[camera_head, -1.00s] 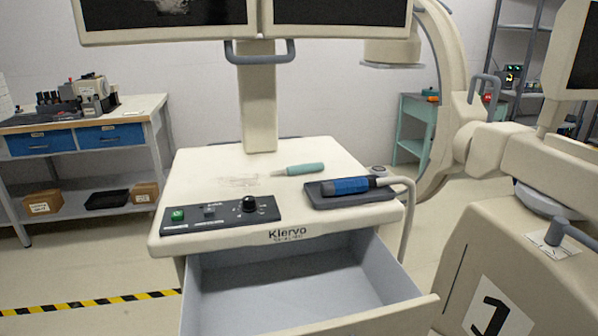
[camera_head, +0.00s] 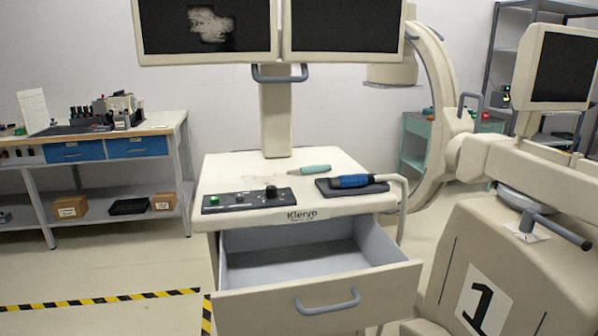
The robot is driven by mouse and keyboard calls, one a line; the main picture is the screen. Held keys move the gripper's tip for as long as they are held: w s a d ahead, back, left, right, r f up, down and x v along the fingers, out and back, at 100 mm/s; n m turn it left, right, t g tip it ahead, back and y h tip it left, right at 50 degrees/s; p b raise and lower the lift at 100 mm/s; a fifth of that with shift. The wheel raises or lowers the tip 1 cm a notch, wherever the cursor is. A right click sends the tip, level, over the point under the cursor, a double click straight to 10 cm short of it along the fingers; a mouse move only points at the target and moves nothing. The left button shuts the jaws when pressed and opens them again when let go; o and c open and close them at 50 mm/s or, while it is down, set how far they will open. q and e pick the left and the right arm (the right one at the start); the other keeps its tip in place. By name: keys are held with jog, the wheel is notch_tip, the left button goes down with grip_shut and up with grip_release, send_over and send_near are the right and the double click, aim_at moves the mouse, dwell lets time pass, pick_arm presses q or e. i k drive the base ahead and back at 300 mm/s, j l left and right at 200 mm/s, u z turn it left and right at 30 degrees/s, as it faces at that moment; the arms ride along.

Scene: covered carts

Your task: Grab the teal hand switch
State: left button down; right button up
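A teal, pen-like handheld piece (camera_head: 314,169) with a pale tip pointing left lies on the top of the beige cart (camera_head: 235,168), near the back middle. A blue-gripped handheld piece (camera_head: 352,181) lies on a dark tray (camera_head: 330,191) to its front right, with a pale cable at its right end. Neither of my grippers is in view.
The cart's drawer (camera_head: 335,292) is open and empty, sticking out toward me. A control panel (camera_head: 248,201) is at the cart's front left. Two monitors (camera_head: 207,28) stand above. A large beige machine (camera_head: 490,270) marked 1 stands close on the right. Floor at left is clear.

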aim_at(320, 168)
jog(key=u, duration=1.35)
jog(key=i+j+u, duration=0.1)
jog(key=u, duration=0.25)
jog(key=i+u, duration=0.15)
jog(key=u, duration=0.25)
jog(key=i+u, duration=0.2)
jog(key=u, duration=0.15)
jog(key=i+z, duration=0.2)
jog(key=i, duration=1.1)
jog(key=i+l+z, duration=0.1)
jog(key=i+z, duration=0.4)
jog(key=i+j+z, duration=0.1)
jog(key=i+z, duration=0.4)
jog(key=i+l+z, duration=0.1)
jog(key=i+z, duration=0.25)
jog(key=i, duration=0.25)
jog(key=i+j+z, duration=0.1)
jog(key=i+z, duration=0.25)
jog(key=i, duration=0.3)
jog(key=i+z, duration=0.25)
jog(key=i, duration=0.4)
jog(key=i+j+z, duration=0.25)
jog(key=i, duration=0.4)
jog(key=i+l+z, duration=0.15)
jog(key=i+z, duration=1.15)
jog(key=i, duration=0.3)
jog(key=i+j+z, duration=0.15)
jog(key=i+z, duration=0.2)
jog(key=i, duration=0.3)
